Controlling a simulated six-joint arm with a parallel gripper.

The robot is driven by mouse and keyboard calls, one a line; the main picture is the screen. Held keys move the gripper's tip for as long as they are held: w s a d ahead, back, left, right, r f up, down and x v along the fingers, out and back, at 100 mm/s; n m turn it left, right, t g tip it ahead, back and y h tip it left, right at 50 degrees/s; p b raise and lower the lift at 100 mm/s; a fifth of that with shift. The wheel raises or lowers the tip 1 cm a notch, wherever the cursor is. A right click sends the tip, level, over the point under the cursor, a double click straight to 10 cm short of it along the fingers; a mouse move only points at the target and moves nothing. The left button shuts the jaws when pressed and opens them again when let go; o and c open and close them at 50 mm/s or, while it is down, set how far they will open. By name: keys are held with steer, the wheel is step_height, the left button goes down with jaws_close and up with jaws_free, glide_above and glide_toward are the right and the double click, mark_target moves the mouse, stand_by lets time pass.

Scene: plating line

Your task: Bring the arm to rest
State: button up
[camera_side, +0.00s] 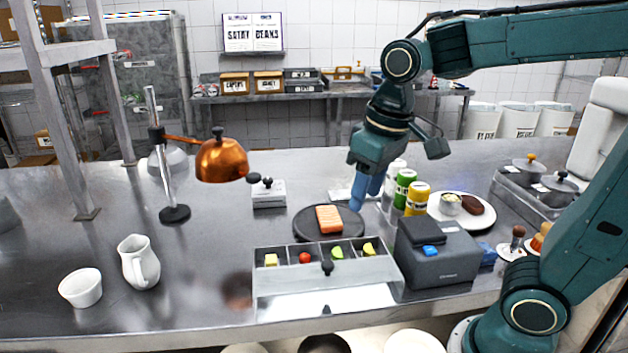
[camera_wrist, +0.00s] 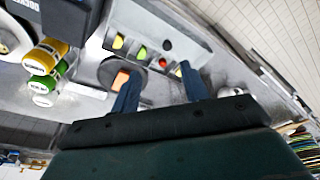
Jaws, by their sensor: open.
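My gripper (camera_side: 366,190) has blue fingers pointing down. It is above the steel table, just behind and right of a dark round board (camera_side: 305,229). An orange block (camera_side: 329,218) lies on that board. In the wrist view my gripper (camera_wrist: 158,90) shows its two fingers well apart with nothing held between them. The orange block (camera_wrist: 121,80) and the dark board (camera_wrist: 105,72) appear beyond the left finger there.
A steel bin tray (camera_side: 327,280) holds small coloured pieces in front. A dark grey box (camera_side: 438,258), green (camera_side: 405,180) and yellow (camera_side: 417,197) containers and a white plate (camera_side: 478,219) stand right. A copper lamp (camera_side: 221,160) and white jug (camera_side: 138,262) stand left.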

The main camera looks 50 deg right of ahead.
steer(key=s+d+t, duration=0.1)
steer(key=s+t, duration=0.2)
steer(key=s, duration=0.6)
steer(key=shift+d+f, duration=0.2)
steer(key=shift+f, duration=0.25)
steer(key=shift+o, duration=0.2)
